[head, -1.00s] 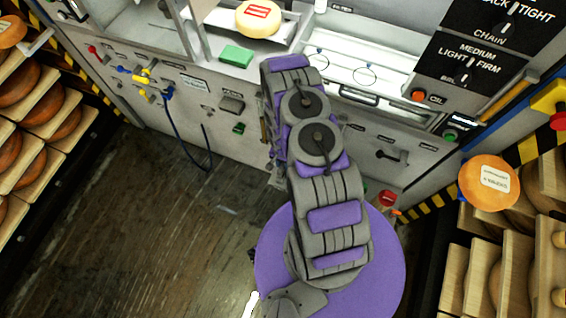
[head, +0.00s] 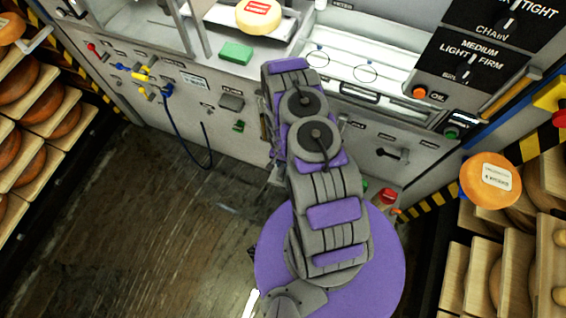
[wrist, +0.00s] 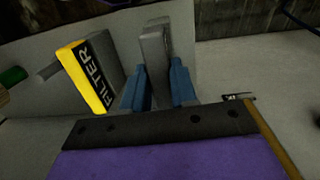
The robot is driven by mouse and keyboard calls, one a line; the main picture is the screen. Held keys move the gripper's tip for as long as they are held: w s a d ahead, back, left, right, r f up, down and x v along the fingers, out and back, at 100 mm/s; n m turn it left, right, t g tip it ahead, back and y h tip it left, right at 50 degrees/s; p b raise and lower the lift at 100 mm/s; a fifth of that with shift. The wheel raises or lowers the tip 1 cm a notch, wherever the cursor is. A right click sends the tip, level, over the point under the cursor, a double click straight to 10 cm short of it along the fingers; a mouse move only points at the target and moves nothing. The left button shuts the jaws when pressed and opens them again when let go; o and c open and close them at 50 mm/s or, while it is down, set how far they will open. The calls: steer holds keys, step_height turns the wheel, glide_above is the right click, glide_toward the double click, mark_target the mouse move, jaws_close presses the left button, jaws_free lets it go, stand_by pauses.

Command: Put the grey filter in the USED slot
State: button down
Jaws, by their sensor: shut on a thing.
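In the wrist view, my gripper (wrist: 158,84) has its two blue fingers closed on a grey upright block, the grey filter (wrist: 156,45), whose upper part sticks out past the fingertips. Just left of it is a yellow-edged black plate marked FILTER (wrist: 90,72), with a grey bar sticking out of its left side. The filter is apart from the plate, with a narrow gap between them. In the head view my arm covers the gripper and the filter. No slot marked USED can be read in either view.
A grey machine panel with knobs, hoses and a lever (head: 392,154) stands ahead. A green block (head: 236,53) and a labelled cheese wheel (head: 259,15) rest on its ledge. Cheese racks stand left and right, with an orange wheel (head: 490,180) on the right. Bare floor lies at left.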

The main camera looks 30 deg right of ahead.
steer(key=shift+f, duration=0.4)
steer(key=c, duration=0.8)
jaws_free()
step_height(320, 180, up, 17)
steer(key=w+p, duration=0.1)
steer(key=p, duration=0.1)
steer(key=shift+w+d, duration=0.15)
steer(key=shift+w, duration=0.1)
steer(key=shift+r, duration=0.1)
